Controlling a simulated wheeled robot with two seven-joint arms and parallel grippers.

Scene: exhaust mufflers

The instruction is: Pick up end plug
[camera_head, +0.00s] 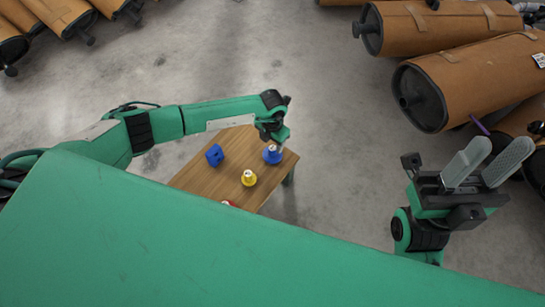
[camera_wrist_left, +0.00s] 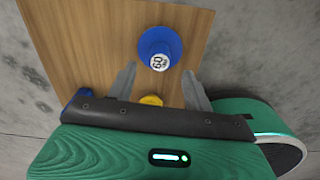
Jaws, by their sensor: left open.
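Several end plugs are on the small wooden table (camera_head: 195,180). A round blue plug (camera_head: 271,156) with a pale top is near the table's right corner; in the left wrist view the blue plug (camera_wrist_left: 150,42) shows a white label reading 60. A yellow plug (camera_head: 249,178) stands mid-table, and in the wrist view the yellow plug (camera_wrist_left: 151,100) is partly hidden by my gripper. A red plug (camera_head: 228,203) is mostly hidden. My left gripper (camera_wrist_left: 160,80) is open and empty above the table, its fingers pointing toward the blue plug. My right gripper (camera_head: 498,150) is open and empty, away from the table.
Another blue part (camera_head: 214,155) lies at the table's left. Large brown mufflers (camera_head: 470,80) are at the upper right, with more mufflers (camera_head: 62,12) at the upper left. My green body covers the table's near side. The concrete floor (camera_head: 220,55) beyond the table is clear.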

